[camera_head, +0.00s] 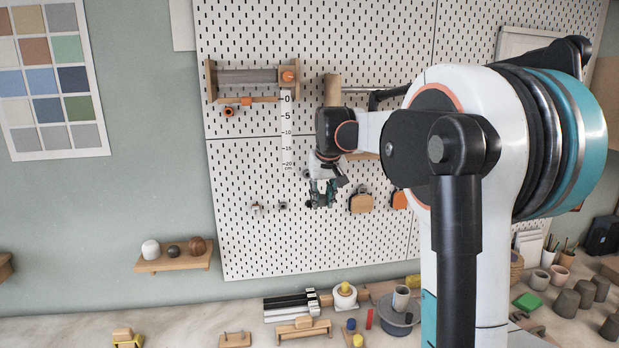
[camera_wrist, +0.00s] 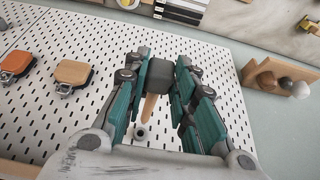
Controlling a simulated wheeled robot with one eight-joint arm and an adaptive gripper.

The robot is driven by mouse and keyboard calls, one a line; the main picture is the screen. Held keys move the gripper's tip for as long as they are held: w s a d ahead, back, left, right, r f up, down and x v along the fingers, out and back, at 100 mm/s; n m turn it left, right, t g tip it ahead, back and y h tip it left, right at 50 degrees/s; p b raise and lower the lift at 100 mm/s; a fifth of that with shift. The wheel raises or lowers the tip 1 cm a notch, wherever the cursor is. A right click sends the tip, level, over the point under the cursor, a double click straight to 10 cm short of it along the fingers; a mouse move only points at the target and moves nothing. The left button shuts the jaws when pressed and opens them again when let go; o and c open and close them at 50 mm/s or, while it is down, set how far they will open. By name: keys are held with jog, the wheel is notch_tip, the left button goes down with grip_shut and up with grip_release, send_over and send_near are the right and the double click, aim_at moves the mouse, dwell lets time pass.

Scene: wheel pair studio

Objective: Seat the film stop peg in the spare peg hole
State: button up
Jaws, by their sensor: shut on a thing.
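My gripper (camera_head: 322,196) is in front of the white pegboard (camera_head: 240,170), with its teal fingers closed around a small piece. In the wrist view my gripper (camera_wrist: 163,82) holds the film stop peg, which has a dark grey block-like head (camera_wrist: 161,76) and a tan wooden shaft (camera_wrist: 150,105). The shaft slants toward a pale round collar with a dark centre (camera_wrist: 140,132) on the pegboard, which looks like the spare peg hole. I cannot tell whether the shaft tip touches the collar. In the head view the fingers hide most of the peg.
An orange block (camera_head: 399,199) and a tan block (camera_head: 360,202) hang right of my gripper. Small fittings (camera_head: 283,206) are on the board to its left. A wooden roller rack (camera_head: 250,77) is above left, a shelf with balls (camera_head: 172,259) at left. The workbench below is cluttered.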

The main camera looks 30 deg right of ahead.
jog(key=shift+w+a+f, duration=0.1)
jog(key=shift+w, duration=0.15)
jog(key=shift+w+d+p, duration=0.15)
jog(key=shift+w+d, duration=0.2)
jog(key=shift+w, duration=0.45)
jog(key=shift+w+d+p, duration=0.2)
jog(key=shift+w+d, duration=0.2)
jog(key=shift+w, duration=0.45)
jog(key=shift+w+d+p, duration=0.15)
jog(key=shift+w+d, duration=0.2)
jog(key=shift+w, duration=0.45)
jog(key=shift+o, duration=0.6)
grip_shut()
